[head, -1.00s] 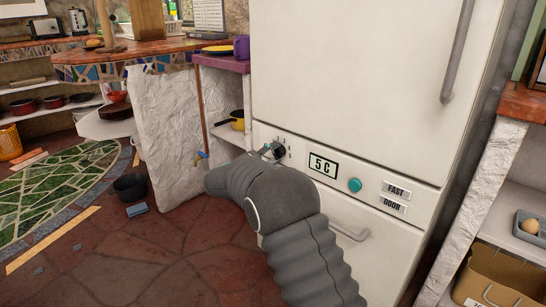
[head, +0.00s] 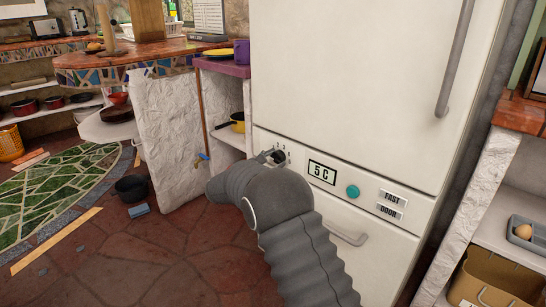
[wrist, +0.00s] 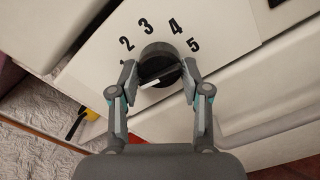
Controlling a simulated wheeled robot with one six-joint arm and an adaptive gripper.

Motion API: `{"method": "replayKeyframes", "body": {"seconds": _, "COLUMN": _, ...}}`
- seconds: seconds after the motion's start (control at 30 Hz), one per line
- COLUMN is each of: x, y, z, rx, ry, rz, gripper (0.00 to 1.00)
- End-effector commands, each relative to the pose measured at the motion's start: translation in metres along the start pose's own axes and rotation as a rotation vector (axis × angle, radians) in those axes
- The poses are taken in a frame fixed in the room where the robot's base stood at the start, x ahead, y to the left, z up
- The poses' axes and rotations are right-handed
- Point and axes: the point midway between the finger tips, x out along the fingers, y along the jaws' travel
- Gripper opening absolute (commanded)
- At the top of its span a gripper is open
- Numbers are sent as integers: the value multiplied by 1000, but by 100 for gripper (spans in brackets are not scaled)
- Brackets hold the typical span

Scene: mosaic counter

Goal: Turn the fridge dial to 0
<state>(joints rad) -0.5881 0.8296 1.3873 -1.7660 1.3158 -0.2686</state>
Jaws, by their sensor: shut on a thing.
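The fridge dial (wrist: 157,55) is a round dark knob on the white fridge panel, with a white mark on its lower left side in the wrist view. My gripper (wrist: 158,69) is shut on the dial, one finger on each side. In the head view, the dial (head: 280,156) is partly hidden behind my gripper (head: 269,157).
The fridge panel also carries a display (head: 322,172) reading 5 C, a teal round button (head: 353,192) and labels FAST and DOOR. A fridge handle (head: 348,234) sits below. A shelf with a yellow pan (head: 238,122) stands left of the fridge.

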Motion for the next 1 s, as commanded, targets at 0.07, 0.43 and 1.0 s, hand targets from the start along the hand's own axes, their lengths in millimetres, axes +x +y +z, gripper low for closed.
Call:
{"method": "replayKeyframes", "body": {"seconds": 0.07, "x": 0, "y": 2, "z": 2, "rx": -62, "ry": 1, "rz": 1, "gripper": 12}}
{"method": "replayKeyframes", "body": {"seconds": 0.43, "x": 0, "y": 0, "z": 1, "rx": -284, "ry": 1, "rz": 1, "gripper": 12}}
{"method": "replayKeyframes", "body": {"seconds": 1.0, "x": 0, "y": 0, "z": 0, "rx": -352, "ry": 0, "rz": 1, "gripper": 12}}
